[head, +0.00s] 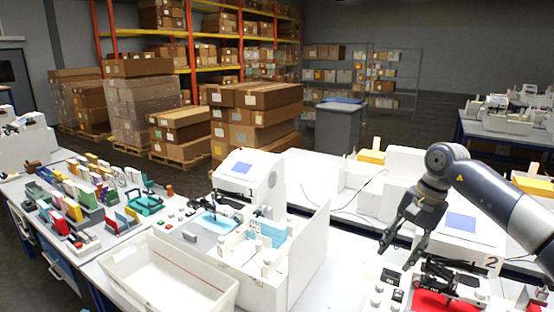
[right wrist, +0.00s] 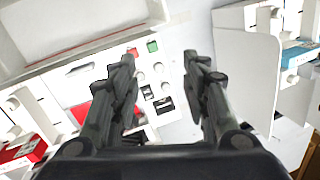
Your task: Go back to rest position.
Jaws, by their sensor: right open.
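My right gripper (head: 398,257) reaches in from the right in the head view. It hangs above the front of the plotter station marked 2 (head: 480,262), over its button area. In the right wrist view the right gripper (right wrist: 160,62) has its two fingers well apart, with nothing between them. Below them is a white panel (right wrist: 178,132) with a green button, a red button, dark switches and pale knobs. My left gripper is not in the head view.
The station marked 1 (head: 252,178) stands in the middle with a light blue sheet. A white empty bin (head: 165,275) is in front. Coloured items in a rack (head: 85,200) and a teal carrier (head: 147,204) are at left. Boxes and shelves stand far behind.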

